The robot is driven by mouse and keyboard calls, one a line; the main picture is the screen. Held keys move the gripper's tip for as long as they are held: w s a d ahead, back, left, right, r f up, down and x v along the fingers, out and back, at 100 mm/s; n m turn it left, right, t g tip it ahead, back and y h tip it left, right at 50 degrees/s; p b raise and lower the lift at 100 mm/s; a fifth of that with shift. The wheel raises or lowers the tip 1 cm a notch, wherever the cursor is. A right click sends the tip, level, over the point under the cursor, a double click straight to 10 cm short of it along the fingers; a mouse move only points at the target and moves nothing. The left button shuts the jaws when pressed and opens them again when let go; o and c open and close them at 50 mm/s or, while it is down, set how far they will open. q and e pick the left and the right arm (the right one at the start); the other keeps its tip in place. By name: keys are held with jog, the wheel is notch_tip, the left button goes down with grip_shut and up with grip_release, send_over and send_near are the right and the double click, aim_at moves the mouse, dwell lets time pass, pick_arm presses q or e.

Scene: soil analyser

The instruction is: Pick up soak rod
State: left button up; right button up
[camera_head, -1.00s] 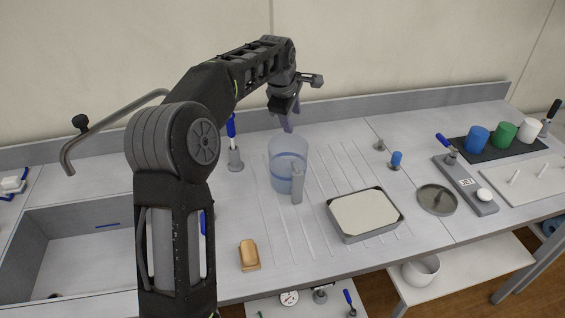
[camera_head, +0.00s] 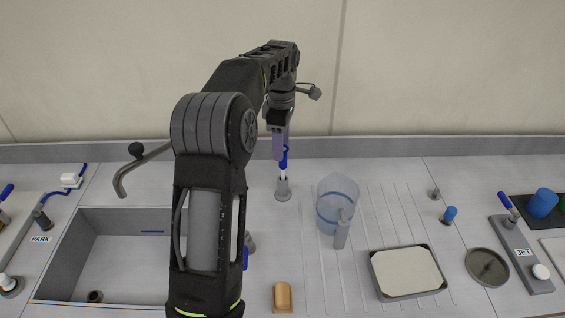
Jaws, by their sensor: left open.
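A rod with a blue handle (camera_head: 284,163), which I take for the soak rod, stands upright in a small grey holder (camera_head: 283,190) on the worktop, left of the clear jug. My left gripper (camera_head: 280,153) points down at the top of this handle, its fingers overlapping it in the picture. The gripper is open; I cannot tell whether a finger touches the handle. The fingers hide part of the handle's upper end. My right gripper is out of view.
The clear jug (camera_head: 337,200) stands close to the right of the holder. A pale-topped tray (camera_head: 408,270) and a tan block (camera_head: 283,297) lie nearer. The sink (camera_head: 120,255) and its bent tap (camera_head: 122,185) are on the left. The worktop behind the jug is clear.

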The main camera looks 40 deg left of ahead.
aim_at(283, 171)
pick_arm(q)
jog(key=shift+f, duration=0.7)
jog(key=shift+w+d+f, duration=0.15)
jog(key=shift+f, duration=2.45)
grip_shut()
